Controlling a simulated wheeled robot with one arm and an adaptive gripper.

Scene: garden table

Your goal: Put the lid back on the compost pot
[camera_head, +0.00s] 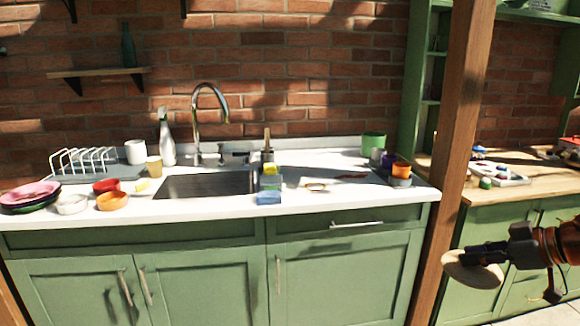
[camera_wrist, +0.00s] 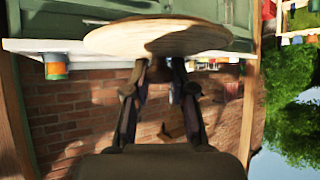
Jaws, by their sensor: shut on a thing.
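The lid is a round, pale wooden disc (camera_head: 474,273) at the lower right of the head view, in front of the cabinets and below counter height. My gripper (camera_head: 468,256) is shut on it. In the wrist view the disc (camera_wrist: 160,36) spans the top, with my gripper's fingertips (camera_wrist: 160,70) at its middle; the exact grip point is hard to see. A green pot (camera_head: 374,142), perhaps the compost pot, stands at the back right of the white counter. Whether its top is open is too small to tell.
Orange and grey cups (camera_head: 401,172) stand in front of the green pot, at the counter's right end. A wooden post (camera_head: 456,130) rises between the white counter and a wooden worktop (camera_head: 455,184). A sink (camera_head: 205,185) and dishes fill the left. Some counter right of the sink is clear.

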